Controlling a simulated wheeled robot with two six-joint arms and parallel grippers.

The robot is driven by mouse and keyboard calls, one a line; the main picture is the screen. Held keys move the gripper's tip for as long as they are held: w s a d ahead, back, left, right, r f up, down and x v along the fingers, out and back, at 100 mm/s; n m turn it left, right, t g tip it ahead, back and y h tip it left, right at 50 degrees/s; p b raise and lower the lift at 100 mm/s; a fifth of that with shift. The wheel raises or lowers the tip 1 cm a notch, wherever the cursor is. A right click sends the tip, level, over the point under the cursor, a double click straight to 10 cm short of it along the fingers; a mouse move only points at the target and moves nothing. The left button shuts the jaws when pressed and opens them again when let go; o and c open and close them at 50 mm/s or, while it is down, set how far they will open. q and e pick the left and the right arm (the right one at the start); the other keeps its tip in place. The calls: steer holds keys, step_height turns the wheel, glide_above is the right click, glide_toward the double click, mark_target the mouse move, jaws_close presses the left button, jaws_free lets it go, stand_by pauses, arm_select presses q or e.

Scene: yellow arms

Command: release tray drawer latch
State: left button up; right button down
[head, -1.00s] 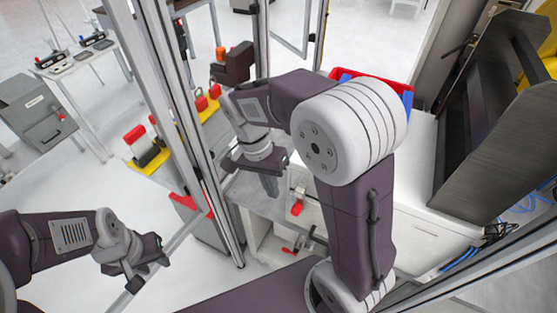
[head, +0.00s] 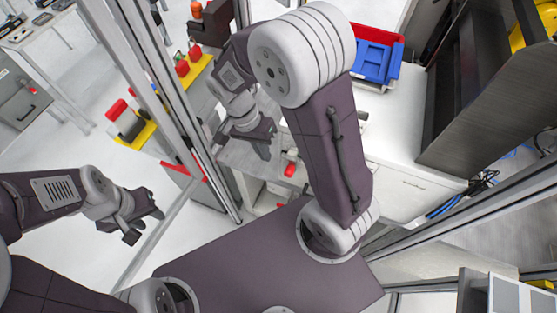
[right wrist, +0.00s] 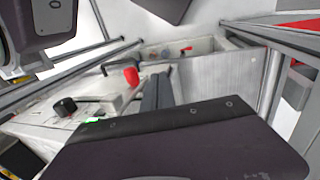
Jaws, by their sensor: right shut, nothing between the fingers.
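A red-tipped lever (head: 290,169) stands at the grey bench below my right arm; a red handle also shows in the right wrist view (right wrist: 131,75), beside my fingers. A smaller red lever (right wrist: 185,49) lies farther off in a recess of the pale bench. My right gripper (head: 262,149) points down over the bench, left of and slightly above the red-tipped lever in the picture. Its fingers (right wrist: 155,92) are together and empty, with no clear contact with a handle. My left gripper (head: 143,219) hangs over the floor at the left, away from the bench; its finger gap is unclear.
Metal frame posts (head: 160,110) stand between my two grippers. A red bin (head: 378,36) and a blue bin (head: 372,62) sit on the white cabinet at the back right. A dark steel chute (head: 480,90) and blue cables (head: 455,203) are at the right.

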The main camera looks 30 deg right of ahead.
mark_target(291, 166)
steer(key=s+d+f, duration=0.1)
steer(key=s+d+f+p, duration=0.1)
steer(key=s, duration=0.1)
steer(key=shift+s+d+f, duration=0.25)
steer(key=shift+d+f, duration=0.1)
steer(key=shift+d, duration=0.05)
